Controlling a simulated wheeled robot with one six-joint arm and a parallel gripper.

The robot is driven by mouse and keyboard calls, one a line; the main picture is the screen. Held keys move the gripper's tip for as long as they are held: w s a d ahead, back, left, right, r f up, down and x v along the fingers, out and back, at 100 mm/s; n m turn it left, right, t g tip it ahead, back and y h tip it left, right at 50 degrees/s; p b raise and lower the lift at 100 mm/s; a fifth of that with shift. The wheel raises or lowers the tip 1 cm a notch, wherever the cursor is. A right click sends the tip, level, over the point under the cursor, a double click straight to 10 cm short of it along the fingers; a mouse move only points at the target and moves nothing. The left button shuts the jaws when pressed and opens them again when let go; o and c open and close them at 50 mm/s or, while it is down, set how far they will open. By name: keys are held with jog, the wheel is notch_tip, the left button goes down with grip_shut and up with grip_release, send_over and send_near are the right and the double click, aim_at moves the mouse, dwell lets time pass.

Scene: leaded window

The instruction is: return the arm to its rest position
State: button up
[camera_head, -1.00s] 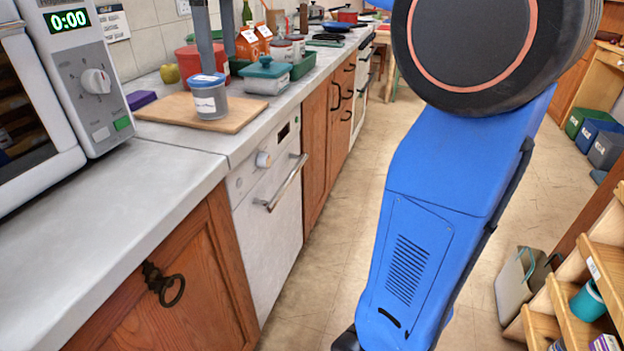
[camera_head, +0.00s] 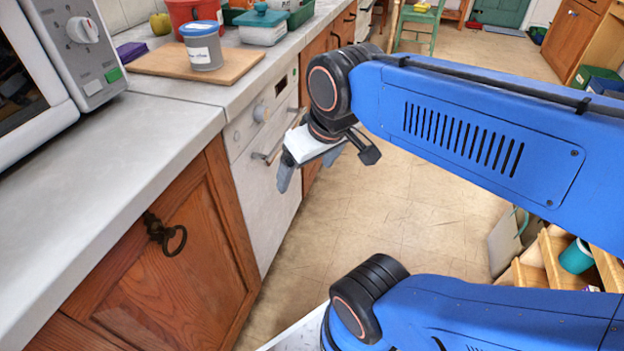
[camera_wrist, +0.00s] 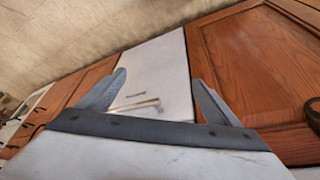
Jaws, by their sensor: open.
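My gripper (camera_head: 310,165) is in front of the white dishwasher (camera_head: 270,215), below the counter's level, and points down in the head view. In the wrist view its two grey fingers (camera_wrist: 157,95) stand wide apart with nothing between them. The dishwasher's white front (camera_wrist: 150,65) shows beyond the fingers, with its bar handle. I cannot tell how large the gap is between the fingers and the dishwasher. My blue arm is folded across the right side of the head view and hides part of the floor.
The grey counter (camera_head: 130,165) with the microwave (camera_head: 85,60) runs along the left. A lidded grey pot (camera_head: 203,48) stands on a wooden board (camera_head: 150,62). A wooden cabinet door (camera_head: 165,260) has a dark ring handle. Wooden shelves (camera_head: 545,265) stand at right. The aisle floor (camera_head: 365,215) is clear.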

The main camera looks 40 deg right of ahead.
jog(key=shift+s+d+f+m, duration=0.15)
jog(key=shift+s+f, duration=0.2)
jog(key=shift+f, duration=0.3)
jog(key=shift+s+a+f+m, duration=0.15)
jog(key=shift+s+f, duration=0.2)
jog(key=shift+f, duration=0.25)
jog(key=shift+d, duration=0.1)
jog(key=shift+c, duration=0.4)
